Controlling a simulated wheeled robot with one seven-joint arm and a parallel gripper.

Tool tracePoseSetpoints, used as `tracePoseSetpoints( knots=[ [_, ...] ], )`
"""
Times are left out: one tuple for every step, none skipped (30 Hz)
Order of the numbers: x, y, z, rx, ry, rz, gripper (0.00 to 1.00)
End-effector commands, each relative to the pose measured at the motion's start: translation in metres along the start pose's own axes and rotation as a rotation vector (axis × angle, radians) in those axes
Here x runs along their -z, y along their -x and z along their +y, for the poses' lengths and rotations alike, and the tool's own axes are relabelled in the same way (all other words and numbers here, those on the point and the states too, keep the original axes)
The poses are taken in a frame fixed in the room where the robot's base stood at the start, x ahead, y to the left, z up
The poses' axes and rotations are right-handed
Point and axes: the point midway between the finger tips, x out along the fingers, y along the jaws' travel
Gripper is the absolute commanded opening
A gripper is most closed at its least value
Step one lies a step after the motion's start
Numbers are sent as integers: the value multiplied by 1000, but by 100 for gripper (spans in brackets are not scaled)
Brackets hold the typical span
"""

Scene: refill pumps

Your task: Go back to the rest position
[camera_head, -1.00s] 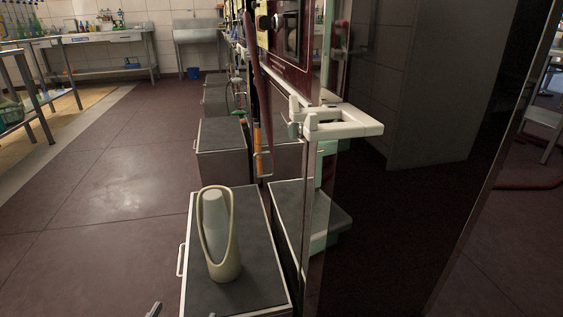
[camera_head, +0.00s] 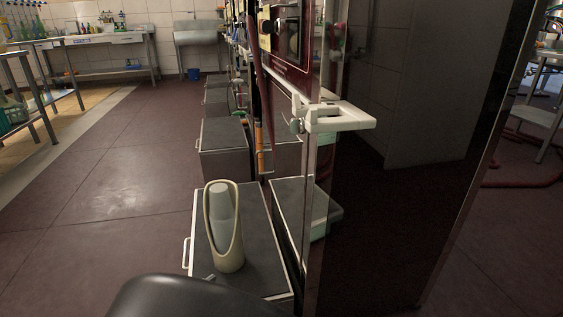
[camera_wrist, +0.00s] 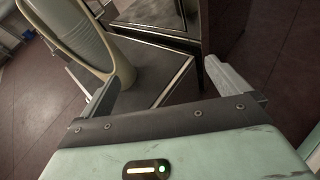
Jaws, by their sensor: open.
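A beige, open-fronted holder (camera_head: 238,255) with a grey bottle-like piece (camera_head: 222,215) inside stands upright on a dark-topped box (camera_head: 262,255). In the wrist view, part of the holder (camera_wrist: 126,66) shows at the upper left, close beyond the left finger. My gripper (camera_wrist: 168,88) is open, with nothing between its two fingers. In the head view, a dark rounded part of my arm covers the bottom, in front of the box; most of my gripper is hidden there.
A dark red pump cabinet (camera_head: 390,240) with a white bracket (camera_head: 345,122) stands right of the box. More boxes (camera_head: 224,135) line up behind. The floor (camera_head: 110,190) on the left is clear. A workbench (camera_head: 95,38) stands at the back left.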

Motion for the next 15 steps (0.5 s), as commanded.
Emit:
tracePoseSetpoints(
  knots=[
    [-12, -6, -8, 56, -38, 45, 100],
    [-18, -10, -14, 92, -62, 73, 100],
    [-26, -14, -23, 142, -96, 113, 100],
    [-33, -17, -30, 182, -125, 147, 100],
    [-40, -19, -37, 226, -160, 182, 100],
    [-51, -21, -48, 289, -210, 234, 100],
    [-60, -22, -58, 339, -251, 273, 100],
    [-68, -22, -67, 388, -295, 313, 100],
    [-79, -20, -79, 452, -352, 363, 100],
    [-87, -18, -88, 498, -396, 400, 100],
    [-96, -15, -96, 542, -441, 435, 100],
    [-107, -11, -108, 600, -503, 478, 100],
    [-115, -7, -115, 641, -549, 511, 100],
    [-124, -4, -124, 681, -596, 540, 100],
    [-135, 2, -134, 733, -659, 577, 100]
  ],
)
